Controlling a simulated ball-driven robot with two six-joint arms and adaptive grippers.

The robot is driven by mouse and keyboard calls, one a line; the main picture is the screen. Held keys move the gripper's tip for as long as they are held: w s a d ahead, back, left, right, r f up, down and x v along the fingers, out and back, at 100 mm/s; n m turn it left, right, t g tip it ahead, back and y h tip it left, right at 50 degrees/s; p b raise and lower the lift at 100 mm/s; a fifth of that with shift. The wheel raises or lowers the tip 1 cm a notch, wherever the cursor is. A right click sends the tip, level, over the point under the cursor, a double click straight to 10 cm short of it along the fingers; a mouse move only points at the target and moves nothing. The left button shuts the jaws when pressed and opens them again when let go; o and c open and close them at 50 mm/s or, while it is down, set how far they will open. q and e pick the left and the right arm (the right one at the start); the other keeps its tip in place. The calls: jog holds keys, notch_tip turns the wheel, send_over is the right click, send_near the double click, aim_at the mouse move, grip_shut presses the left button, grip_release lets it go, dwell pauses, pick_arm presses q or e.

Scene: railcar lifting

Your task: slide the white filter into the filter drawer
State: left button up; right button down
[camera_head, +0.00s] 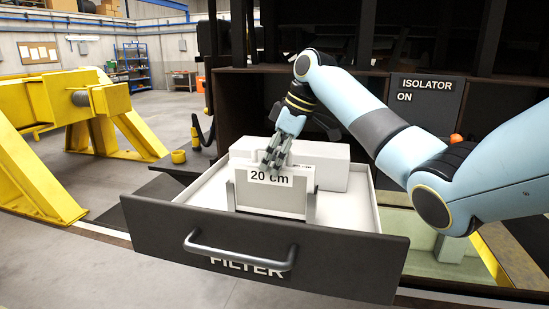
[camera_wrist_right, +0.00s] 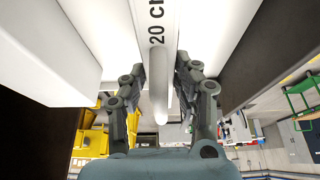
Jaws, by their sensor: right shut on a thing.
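A white filter (camera_head: 272,192) with a "20 cm" label stands upright in the open filter drawer (camera_head: 240,245), between two grey uprights (camera_head: 311,207). My right gripper (camera_head: 275,160) reaches down from above and is shut on the filter's top edge. In the right wrist view, the gripper's fingers (camera_wrist_right: 160,82) lie on both sides of the filter's narrow labelled edge (camera_wrist_right: 157,60). The drawer front hides the filter's bottom, so I cannot tell whether it rests on the drawer floor. My left gripper is not in view.
A larger white block (camera_head: 325,165) lies in the drawer behind the filter. The drawer has a metal handle (camera_head: 240,252) on its dark front. An "ISOLATOR ON" panel (camera_head: 425,93) is at the right. A yellow stand (camera_head: 60,110) is at the left, beyond open floor.

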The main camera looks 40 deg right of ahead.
jog(key=shift+f, duration=0.2)
jog(key=c, duration=0.9)
grip_release()
jog(key=v, duration=1.2)
jog(key=shift+w, duration=0.1)
